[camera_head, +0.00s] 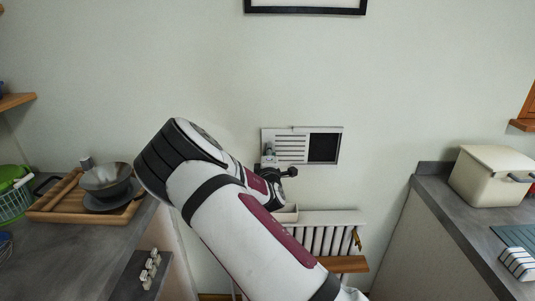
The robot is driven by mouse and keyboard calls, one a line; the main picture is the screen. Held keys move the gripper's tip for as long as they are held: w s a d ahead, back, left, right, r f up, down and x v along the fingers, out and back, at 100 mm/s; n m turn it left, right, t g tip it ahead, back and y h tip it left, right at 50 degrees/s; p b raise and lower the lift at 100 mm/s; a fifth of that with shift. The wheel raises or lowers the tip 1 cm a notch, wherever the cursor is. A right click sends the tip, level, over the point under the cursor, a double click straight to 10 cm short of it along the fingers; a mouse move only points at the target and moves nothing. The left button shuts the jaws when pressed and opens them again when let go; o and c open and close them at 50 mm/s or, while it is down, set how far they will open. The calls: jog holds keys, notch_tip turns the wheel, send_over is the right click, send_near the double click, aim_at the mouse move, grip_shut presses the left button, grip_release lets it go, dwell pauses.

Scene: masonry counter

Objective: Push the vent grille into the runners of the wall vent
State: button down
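The wall vent (341,144) is a pale rectangular frame on the wall, near the middle of the camera_head view. The slatted white vent grille (292,148) covers its left part. The right part is a dark opening. I cannot tell how deep the grille's edges sit in the runners. My gripper (279,163) is at the lower left corner of the vent, in front of the grille's left end. It is small and partly hidden by my own arm. I cannot tell whether it touches the grille or whether its fingers are apart.
Below the vent is a white radiator (325,222) with a wooden shelf (345,264). The left counter (60,250) holds a wooden tray (60,215) and a grey bowl (106,179). A cream bread box (490,180) stands on the right counter. The wall around the vent is clear.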

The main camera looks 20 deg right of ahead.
aim_at(300, 149)
jog(key=shift+s+d+p, duration=0.4)
jog(key=shift+s+d, duration=0.15)
jog(key=shift+d, duration=1.15)
jog(key=shift+s+d+p, duration=0.4)
jog(key=shift+s+d, duration=0.15)
jog(key=shift+d, duration=1.15)
jog(key=shift+s+d+p, duration=0.4)
jog(key=shift+s+d, duration=0.15)
jog(key=shift+d, duration=1.15)
jog(key=c, duration=1.3)
grip_release()
jog(key=shift+c, duration=0.2)
jog(key=shift+s, duration=0.1)
jog(key=v, duration=1.1)
jog(key=shift+s+a, duration=0.2)
jog(key=shift+s, duration=0.15)
